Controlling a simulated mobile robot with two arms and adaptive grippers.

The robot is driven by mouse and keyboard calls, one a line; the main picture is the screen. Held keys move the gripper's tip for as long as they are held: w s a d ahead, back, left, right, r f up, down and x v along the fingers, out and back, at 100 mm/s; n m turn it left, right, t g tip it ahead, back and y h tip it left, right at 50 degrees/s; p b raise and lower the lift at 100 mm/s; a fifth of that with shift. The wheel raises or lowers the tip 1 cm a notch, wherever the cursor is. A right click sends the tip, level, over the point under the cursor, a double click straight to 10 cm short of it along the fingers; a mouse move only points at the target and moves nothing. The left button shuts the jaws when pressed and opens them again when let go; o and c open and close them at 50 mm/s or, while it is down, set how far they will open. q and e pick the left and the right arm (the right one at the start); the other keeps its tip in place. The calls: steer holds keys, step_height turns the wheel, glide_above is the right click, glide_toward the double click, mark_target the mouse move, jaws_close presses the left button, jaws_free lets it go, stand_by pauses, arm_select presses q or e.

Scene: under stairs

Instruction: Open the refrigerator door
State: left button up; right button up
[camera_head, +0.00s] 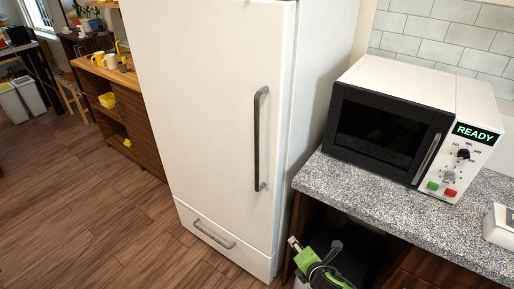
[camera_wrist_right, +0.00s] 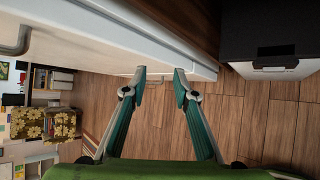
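The white refrigerator door (camera_head: 205,100) is shut in the head view. Its long dark vertical handle (camera_head: 257,138) is near the door's right edge. Below is a drawer (camera_head: 225,243) with a short grey handle (camera_head: 214,234). My right gripper (camera_head: 294,244), green and black, is at the bottom of the head view, low beside the counter, right of the refrigerator and below the door handle. In the right wrist view its fingers (camera_wrist_right: 160,72) are apart with nothing between them. The white refrigerator front (camera_wrist_right: 100,40) fills the upper left there, with part of a grey handle (camera_wrist_right: 22,42). My left gripper is not in view.
A granite counter (camera_head: 400,215) with a microwave (camera_head: 395,125) stands right of the refrigerator, close above my right gripper. A wooden shelf (camera_head: 130,125) with cups stands to the left. The wooden floor (camera_head: 85,200) in front of the refrigerator is clear.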

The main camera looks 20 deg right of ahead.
steer(key=w+a+r+n+t, duration=0.2)
steer(key=r+n, duration=0.1)
steer(key=r, duration=0.4)
steer(key=w+a+r+n+t, duration=0.1)
steer(key=w+r+n, duration=0.2)
steer(key=r, duration=0.4)
steer(key=n+t+y, duration=0.2)
steer(key=n+t, duration=0.2)
steer(key=n, duration=0.4)
glide_toward(258, 147)
steer(key=w, duration=0.3)
steer(key=w+p, duration=0.1)
steer(key=w, duration=0.6)
steer(key=shift+w+a+p, duration=0.25)
steer(key=shift+w+p, duration=0.05)
steer(key=shift+w, duration=0.1)
jaws_close()
